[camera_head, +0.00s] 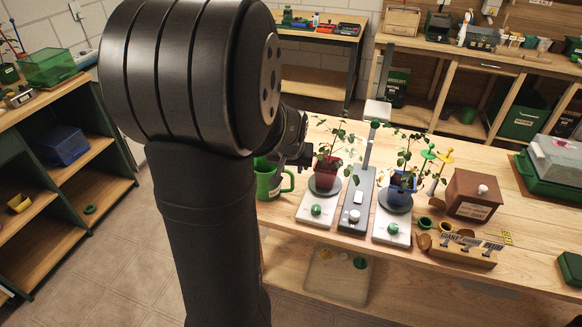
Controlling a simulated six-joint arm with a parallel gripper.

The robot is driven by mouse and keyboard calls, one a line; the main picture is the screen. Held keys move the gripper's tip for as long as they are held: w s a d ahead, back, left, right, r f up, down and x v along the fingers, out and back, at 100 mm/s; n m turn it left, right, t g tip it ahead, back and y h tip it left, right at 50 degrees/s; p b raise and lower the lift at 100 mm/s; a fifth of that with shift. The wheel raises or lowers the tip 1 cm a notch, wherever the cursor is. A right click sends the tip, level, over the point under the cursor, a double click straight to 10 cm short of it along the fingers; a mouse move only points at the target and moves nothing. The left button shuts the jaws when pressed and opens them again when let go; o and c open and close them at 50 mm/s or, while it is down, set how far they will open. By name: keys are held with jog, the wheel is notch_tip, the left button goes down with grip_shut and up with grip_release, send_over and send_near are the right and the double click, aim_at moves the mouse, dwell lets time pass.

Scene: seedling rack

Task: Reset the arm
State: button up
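My gripper (304,160) shows only in part beyond my dark arm, at the left end of the wooden bench (465,244). It is just left of a seedling in a red pot (327,171) and above a green mug (269,183). I cannot make out whether its fingers are open or shut, or whether they touch anything. The red pot stands on a dark round plate of a white device with a green knob (316,210). A seedling in a blue pot (401,187) stands on a similar device (391,228) to the right.
A grey stand with an upright post (355,207) sits between the devices. A brown box (472,194), a wooden holder with labels (463,252), small pots and a green crate (552,182) fill the right side. A shelf unit (65,185) is at the left.

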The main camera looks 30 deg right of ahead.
aim_at(292, 182)
jog(key=x, duration=1.2)
jog(key=shift+f, duration=0.2)
jog(key=shift+d+r, duration=0.1)
jog(key=shift+r, duration=0.05)
jog(key=v, duration=1.1)
dwell(0.3)
jog(key=shift+r, duration=0.2)
